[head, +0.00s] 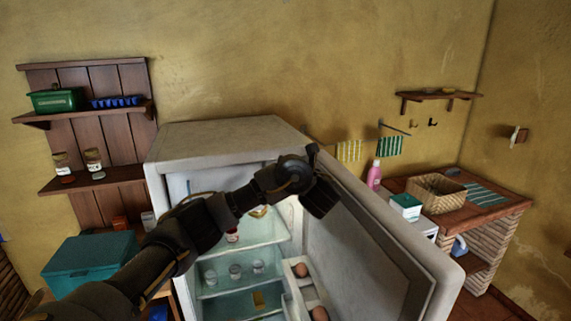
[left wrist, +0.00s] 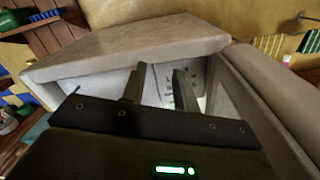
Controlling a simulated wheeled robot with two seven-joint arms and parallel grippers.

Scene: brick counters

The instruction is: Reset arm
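My left arm reaches in from the lower left of the head view. Its gripper (head: 318,197) is in front of the open fridge (head: 225,138), near the inner edge of the fridge door (head: 385,235). In the left wrist view the two fingers of the left gripper (left wrist: 160,85) stand apart with a gap between them, and I see nothing held. Beyond them are the fridge top (left wrist: 130,42) and its lit interior. My right arm and gripper are in neither view.
Glass jars (head: 235,271) stand on a fridge shelf, and eggs (head: 301,270) sit in the door rack. A teal box (head: 85,262) is left of the fridge. A brick counter (head: 505,207) with a woven basket (head: 436,190) and a pink bottle (head: 375,175) is at right.

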